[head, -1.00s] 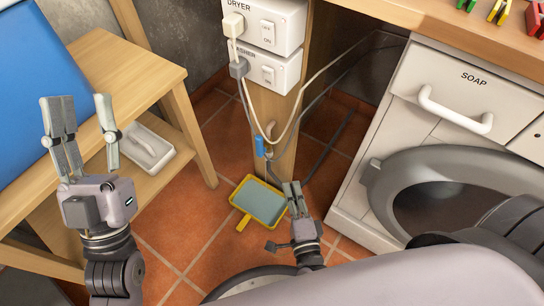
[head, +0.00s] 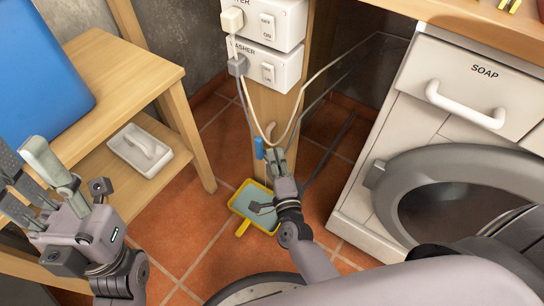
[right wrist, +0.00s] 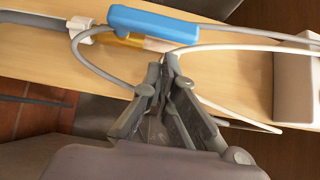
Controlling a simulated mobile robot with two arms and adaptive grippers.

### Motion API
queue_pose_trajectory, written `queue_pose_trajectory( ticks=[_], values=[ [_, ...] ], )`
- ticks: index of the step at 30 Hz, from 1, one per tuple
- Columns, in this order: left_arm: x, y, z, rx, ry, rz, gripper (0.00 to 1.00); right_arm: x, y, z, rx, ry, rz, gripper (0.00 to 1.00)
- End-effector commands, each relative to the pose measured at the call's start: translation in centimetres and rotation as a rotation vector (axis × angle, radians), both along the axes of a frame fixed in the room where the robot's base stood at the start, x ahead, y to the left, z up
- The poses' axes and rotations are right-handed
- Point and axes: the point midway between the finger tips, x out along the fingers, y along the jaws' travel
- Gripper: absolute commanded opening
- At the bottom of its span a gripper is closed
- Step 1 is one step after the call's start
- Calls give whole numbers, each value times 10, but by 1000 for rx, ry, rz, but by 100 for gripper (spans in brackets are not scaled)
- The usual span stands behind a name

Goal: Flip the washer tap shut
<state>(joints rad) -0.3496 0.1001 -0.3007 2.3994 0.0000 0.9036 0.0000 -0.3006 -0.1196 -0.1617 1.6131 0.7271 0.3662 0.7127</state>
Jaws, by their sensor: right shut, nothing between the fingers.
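The washer tap's blue lever (head: 259,148) shows on the wooden post below the washer switch box. In the right wrist view the lever (right wrist: 152,24) lies lengthwise along the post, roughly in line with the brass tap body (right wrist: 128,40) and grey pipe (right wrist: 40,24). My right gripper (head: 277,158) is shut and empty, just below and right of the lever. Its fingertips (right wrist: 163,62) appear close to the lever, with a gap visible between them. My left gripper (head: 20,158) is open and empty at the far left, away from the tap.
Cables (head: 297,115) hang from the plugs beside the tap. The washer switch box (head: 268,68) is above it. A yellow-rimmed dustpan (head: 236,203) lies on the tiles below. A wooden shelf unit (head: 150,75) stands left; the soap drawer (head: 465,90) and open round door (head: 385,180) are right.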

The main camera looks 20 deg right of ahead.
Motion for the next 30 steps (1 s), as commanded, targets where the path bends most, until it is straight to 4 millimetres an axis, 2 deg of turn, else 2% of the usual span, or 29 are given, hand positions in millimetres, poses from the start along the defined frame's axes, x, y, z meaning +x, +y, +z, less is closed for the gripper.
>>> queue_pose_trajectory(
  ticks=[6,16,30],
  values=[
    [0,0,-5,1,2,0,40,10,8,0,0,0,0,0],
    [1,0,-4,1,3,0,40,10,8,0,-1,0,0,0],
    [1,0,10,2,6,0,40,11,-5,4,-25,29,-1,0]
  ],
)
